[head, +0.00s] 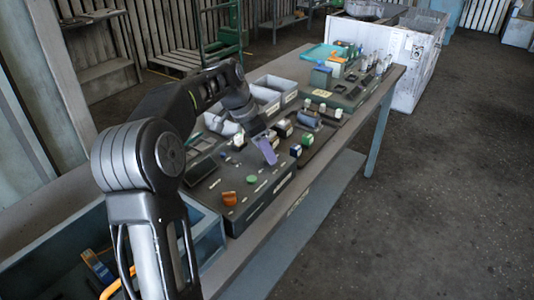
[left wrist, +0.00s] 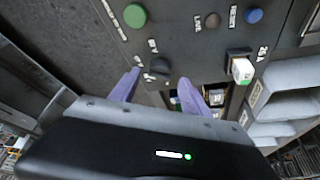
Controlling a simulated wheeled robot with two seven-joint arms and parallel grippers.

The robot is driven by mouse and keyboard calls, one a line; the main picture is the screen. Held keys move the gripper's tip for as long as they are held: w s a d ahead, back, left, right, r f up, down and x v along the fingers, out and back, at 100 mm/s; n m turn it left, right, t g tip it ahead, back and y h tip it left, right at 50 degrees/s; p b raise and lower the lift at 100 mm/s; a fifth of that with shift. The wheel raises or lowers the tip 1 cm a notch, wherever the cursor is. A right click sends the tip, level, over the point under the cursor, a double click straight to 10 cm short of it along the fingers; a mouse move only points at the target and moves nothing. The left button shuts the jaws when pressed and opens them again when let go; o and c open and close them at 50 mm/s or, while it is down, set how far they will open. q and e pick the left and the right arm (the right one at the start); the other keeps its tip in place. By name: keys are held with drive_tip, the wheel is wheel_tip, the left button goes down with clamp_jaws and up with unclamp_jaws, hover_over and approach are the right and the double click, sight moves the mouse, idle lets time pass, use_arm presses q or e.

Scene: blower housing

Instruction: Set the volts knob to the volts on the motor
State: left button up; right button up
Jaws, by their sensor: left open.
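A dark control box (head: 262,200) stands on the bench in the head view. In the left wrist view its face (left wrist: 178,20) carries a black knob (left wrist: 160,66) with small white marks around it, which looks like the volts knob; its setting is too small to read. My left gripper (left wrist: 158,88) is open, its two purple fingers either side of the line to the knob, with the knob just beyond and between the tips. In the head view the left gripper (head: 266,148) is over the box. A blue-grey cylinder (head: 309,119), perhaps the motor, lies farther along; no volts are readable. My right gripper is not in view.
A green button (left wrist: 135,15), a blue RESET button (left wrist: 253,15) and a white-green switch (left wrist: 242,69) are close to the knob. An orange knob (head: 229,198) is at the box's near end. Grey bins (head: 274,86) stand behind. The floor at right is clear.

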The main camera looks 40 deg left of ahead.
sight(258, 167)
use_arm(q)
drive_tip(key=v, duration=0.5)
drive_tip(key=shift+s+r, duration=0.15)
drive_tip(key=shift+r, duration=0.1)
